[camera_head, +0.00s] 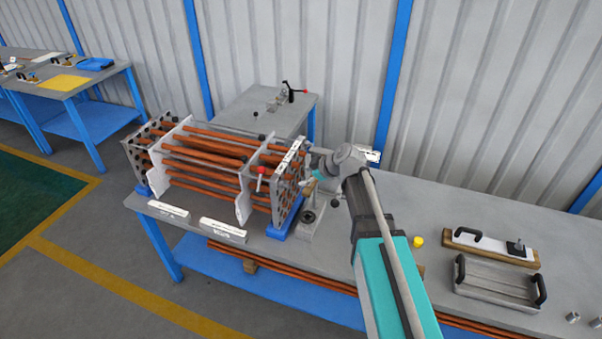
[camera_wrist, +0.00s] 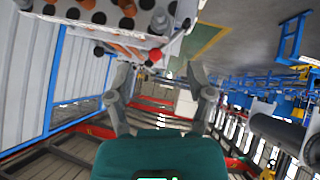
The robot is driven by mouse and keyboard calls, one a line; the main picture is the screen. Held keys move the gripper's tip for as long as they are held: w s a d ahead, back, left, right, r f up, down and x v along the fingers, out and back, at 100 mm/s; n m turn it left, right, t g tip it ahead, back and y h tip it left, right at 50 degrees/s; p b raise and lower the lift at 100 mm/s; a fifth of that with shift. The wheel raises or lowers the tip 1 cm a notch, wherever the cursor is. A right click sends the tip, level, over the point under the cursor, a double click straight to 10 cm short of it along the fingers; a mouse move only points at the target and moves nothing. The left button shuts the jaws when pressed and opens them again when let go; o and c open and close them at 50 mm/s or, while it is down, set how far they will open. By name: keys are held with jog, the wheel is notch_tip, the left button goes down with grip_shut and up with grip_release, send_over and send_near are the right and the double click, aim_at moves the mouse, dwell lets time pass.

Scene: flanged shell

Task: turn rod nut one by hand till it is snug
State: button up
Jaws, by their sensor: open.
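The bundle of copper-coloured tubes (camera_head: 205,168) lies on the bench, held between upright plates. Its right end plate (camera_head: 287,188), full of holes, faces my arm. In the wrist view a pale plate with dark holes (camera_wrist: 99,17) crosses the top edge, with small round metal ends (camera_wrist: 160,21) at its right. I cannot tell which, if any, is rod nut one. My gripper (camera_wrist: 160,72) is open and empty, its two fingers apart below that plate. In the head view my wrist hides most of the gripper beside the end plate.
A red-knobbed lever (camera_head: 262,171) stands at the bundle's front; a red ball (camera_wrist: 155,55) shows near the plate in the wrist view. A grey fixture (camera_head: 305,220) stands below my wrist. A handled tray (camera_head: 497,283) and a yellow cap (camera_head: 418,241) lie right.

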jog(key=shift+p+v, duration=0.4)
jog(key=shift+v, duration=0.55)
jog(key=shift+f, duration=0.1)
jog(key=s+d+f+m+g+h+b, duration=0.1)
jog(key=s+d+f+m+h, duration=0.1)
jog(key=s+d+f+m, duration=0.1)
jog(key=s+d+f+m+g+h+b, duration=0.2)
jog(key=s+d+m, duration=0.4)
jog(key=s, duration=0.4)
jog(key=s+d+f+m+g+h+b, duration=0.2)
jog(key=s+d+f+m+h, duration=0.1)
jog(key=s+d+f+m, duration=0.2)
jog(key=shift+s+d+f+m+h, duration=0.2)
jog(key=shift+s+f+m+h, duration=0.15)
jog(key=shift+s+m, duration=0.4)
jog(key=shift+s, duration=0.15)
dwell(0.6)
